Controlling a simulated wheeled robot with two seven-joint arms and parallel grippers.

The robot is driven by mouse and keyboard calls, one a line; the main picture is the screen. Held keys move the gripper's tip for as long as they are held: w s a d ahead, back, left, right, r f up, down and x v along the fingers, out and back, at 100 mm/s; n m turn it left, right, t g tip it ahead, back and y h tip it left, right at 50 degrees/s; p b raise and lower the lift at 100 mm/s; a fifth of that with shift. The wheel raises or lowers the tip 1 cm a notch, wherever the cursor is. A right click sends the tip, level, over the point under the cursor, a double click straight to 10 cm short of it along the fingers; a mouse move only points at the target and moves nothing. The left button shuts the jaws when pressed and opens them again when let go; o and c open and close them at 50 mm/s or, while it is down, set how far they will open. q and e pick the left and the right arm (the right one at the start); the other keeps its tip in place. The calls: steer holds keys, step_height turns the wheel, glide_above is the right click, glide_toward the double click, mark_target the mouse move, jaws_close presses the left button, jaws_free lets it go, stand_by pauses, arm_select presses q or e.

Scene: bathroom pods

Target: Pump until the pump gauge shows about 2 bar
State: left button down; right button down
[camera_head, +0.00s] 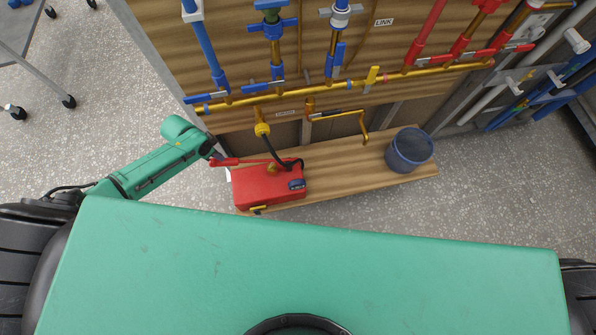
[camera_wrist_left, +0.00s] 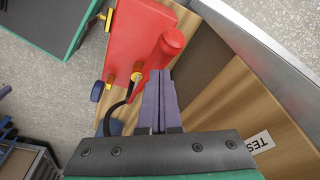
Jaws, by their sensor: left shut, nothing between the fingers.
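The red pump (camera_head: 262,187) sits on a wooden board, with a red lever handle (camera_head: 236,161) reaching left from it. A small blue gauge or display (camera_head: 297,184) is on its right side; its reading is too small to tell. A black hose (camera_head: 270,147) runs up to a yellow fitting. My left gripper (camera_head: 216,158) is at the handle's left end. In the left wrist view its fingers (camera_wrist_left: 159,75) are shut and empty, with the rounded handle end (camera_wrist_left: 172,41) just beyond the tips. Whether they touch cannot be told. My right gripper is not in view.
Copper pipes (camera_head: 340,88) with blue, red and yellow valves cover the wooden wall behind the pump. A dark blue bucket (camera_head: 409,150) stands on the board's right end. A TEST label (camera_wrist_left: 260,142) shows in the left wrist view. Grey floor is clear right of the board.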

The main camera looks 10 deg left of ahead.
mark_target(225, 165)
arm_select(q)
steer(key=b+x, duration=0.2)
steer(key=s+b+x, duration=0.1)
steer(key=b+x, duration=0.1)
steer(key=x, duration=0.1)
steer(key=a+b+x, duration=0.1)
steer(key=b+x, duration=0.2)
steer(key=shift+s+f, duration=0.15)
steer(key=shift+f, duration=0.15)
steer(key=p+v, duration=0.3)
steer(key=w+p+v, duration=0.1)
steer(key=p+v, duration=0.2)
steer(key=d+p+v, duration=0.1)
steer(key=p+v, duration=0.1)
steer(key=p, duration=0.1)
steer(key=shift+w+r, duration=0.1)
steer(key=shift+r, duration=0.5)
steer(key=shift+f, duration=0.25)
